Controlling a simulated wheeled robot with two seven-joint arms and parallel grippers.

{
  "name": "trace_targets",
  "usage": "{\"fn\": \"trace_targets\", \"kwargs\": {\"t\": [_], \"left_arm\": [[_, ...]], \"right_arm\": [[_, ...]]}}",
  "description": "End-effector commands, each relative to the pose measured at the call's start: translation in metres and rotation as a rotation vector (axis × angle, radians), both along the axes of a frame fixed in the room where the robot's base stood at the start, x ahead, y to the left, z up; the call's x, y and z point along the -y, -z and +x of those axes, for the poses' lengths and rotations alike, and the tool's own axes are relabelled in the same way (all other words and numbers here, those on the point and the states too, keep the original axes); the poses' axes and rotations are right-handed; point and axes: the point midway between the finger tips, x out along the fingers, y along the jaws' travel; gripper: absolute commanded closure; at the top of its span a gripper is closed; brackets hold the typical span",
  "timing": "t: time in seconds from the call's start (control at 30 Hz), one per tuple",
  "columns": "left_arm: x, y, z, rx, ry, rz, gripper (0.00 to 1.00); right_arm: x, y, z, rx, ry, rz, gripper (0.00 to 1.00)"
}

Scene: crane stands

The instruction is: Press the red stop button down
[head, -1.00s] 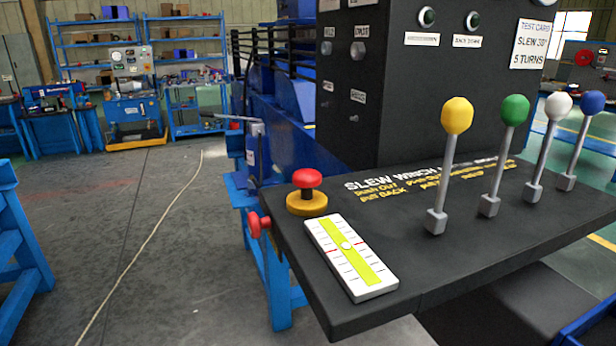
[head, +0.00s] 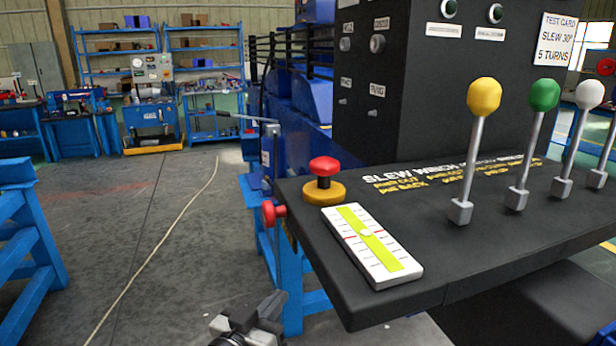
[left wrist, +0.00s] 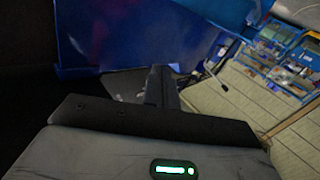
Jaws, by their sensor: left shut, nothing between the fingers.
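The red stop button (head: 323,165) is a mushroom head standing up on a round yellow base (head: 325,193). It sits at the left back corner of the dark console top (head: 340,300). My left gripper (head: 274,303) shows at the bottom of the head view, left of and below the console's edge. It is apart from the button and holds nothing. In the left wrist view its dark fingers (left wrist: 160,86) are together, and the button does not show there. My right gripper is not in view.
A white and yellow level gauge (head: 372,245) lies on the top. Levers with yellow (head: 484,97), green (head: 545,95) and white (head: 589,95) knobs stand to the right. Open floor lies left.

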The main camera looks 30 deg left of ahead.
Motion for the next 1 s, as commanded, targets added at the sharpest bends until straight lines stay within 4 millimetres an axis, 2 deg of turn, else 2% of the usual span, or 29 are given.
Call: {"fn": "trace_targets", "kwargs": {"t": [0.03, 0.1, 0.2, 0.3, 0.4, 0.53, 0.7, 1.0], "left_arm": [[-0.017, -0.035, 0.007, 0.129, -0.018, -0.017, 1.0], [-0.034, -0.085, 0.007, 0.287, -0.02, -0.048, 1.0], [-0.048, -0.149, -0.003, 0.484, 0.005, -0.078, 1.0], [-0.054, -0.203, -0.024, 0.656, 0.055, -0.094, 1.0], [-0.041, -0.236, -0.033, 0.73, 0.225, -0.07, 1.0], [-0.021, -0.256, -0.044, 0.721, 0.465, -0.021, 1.0], [-0.008, -0.255, -0.051, 0.567, 0.665, 0.021, 1.0], [-0.008, -0.242, -0.052, 0.389, 0.742, 0.019, 1.0]], "right_arm": [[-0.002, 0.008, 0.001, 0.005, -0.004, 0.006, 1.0], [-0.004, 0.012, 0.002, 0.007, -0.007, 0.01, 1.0], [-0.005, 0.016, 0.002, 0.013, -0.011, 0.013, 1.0], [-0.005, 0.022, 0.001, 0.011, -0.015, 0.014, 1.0], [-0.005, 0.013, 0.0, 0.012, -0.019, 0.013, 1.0], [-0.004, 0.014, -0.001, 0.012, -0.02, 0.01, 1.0], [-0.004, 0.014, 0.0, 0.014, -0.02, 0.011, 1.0], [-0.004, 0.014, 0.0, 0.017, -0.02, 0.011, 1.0]]}}
